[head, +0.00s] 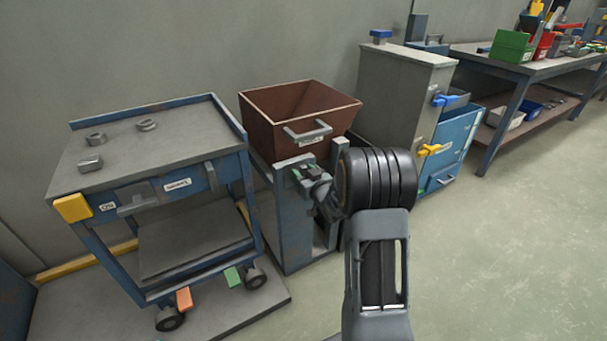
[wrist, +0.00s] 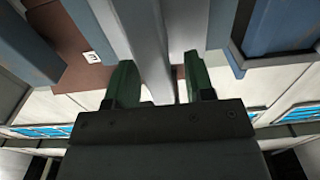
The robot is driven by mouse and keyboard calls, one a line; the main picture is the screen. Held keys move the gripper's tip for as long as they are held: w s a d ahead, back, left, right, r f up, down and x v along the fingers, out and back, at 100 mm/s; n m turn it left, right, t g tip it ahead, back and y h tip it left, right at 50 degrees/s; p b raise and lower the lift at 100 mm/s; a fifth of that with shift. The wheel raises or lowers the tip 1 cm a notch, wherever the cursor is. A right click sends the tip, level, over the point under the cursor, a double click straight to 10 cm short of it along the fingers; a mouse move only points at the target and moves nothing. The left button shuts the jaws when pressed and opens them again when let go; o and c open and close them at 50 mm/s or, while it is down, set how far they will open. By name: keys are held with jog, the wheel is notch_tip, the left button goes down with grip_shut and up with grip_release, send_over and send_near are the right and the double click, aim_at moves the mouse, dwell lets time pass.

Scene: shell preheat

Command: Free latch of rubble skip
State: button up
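The rubble skip (head: 270,128) is a brown, open-topped tub with a grey front handle (head: 306,131) and a small label below it. It sits upright on a blue-grey stand (head: 290,235). My gripper (head: 304,171) is at the top of the stand's front, just below the skip. In the wrist view, its two green fingers (wrist: 158,85) stand apart on either side of a pale grey bar (wrist: 138,45), with a gap at the right finger. I cannot tell whether this bar is the latch. Brown skip wall with its label (wrist: 92,57) shows behind. My arm hides part of the stand.
A blue cart (head: 180,200) with a grey top and loose metal pieces stands close on the left. A grey cabinet (head: 400,85) and a blue box (head: 450,150) with coloured handles stand right. A workbench (head: 475,58) is farther back. Floor at right is clear.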

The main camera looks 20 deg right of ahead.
grip_shut()
dwell(0.3)
jog(key=m+p, duration=0.1)
jog(key=m, duration=0.1)
jog(key=d+m, duration=0.1)
jog(key=m, duration=0.1)
jog(key=shift+p, duration=0.35)
jog(key=shift+w+d+f+m+p, duration=0.1)
jog(key=shift+d+f+m+p, duration=0.55)
jog(key=shift+m, duration=1.7)
jog(key=shift+a+f+m+p, duration=0.1)
jog(key=shift+f+m+p, duration=0.15)
jog(key=shift+m+p, duration=1.5)
jog(key=shift+w+d+f+m+p, duration=0.1)
jog(key=shift+d+f+m+p, duration=0.3)
jog(key=shift+m, duration=2.5)
jog(key=shift+f, duration=0.1)
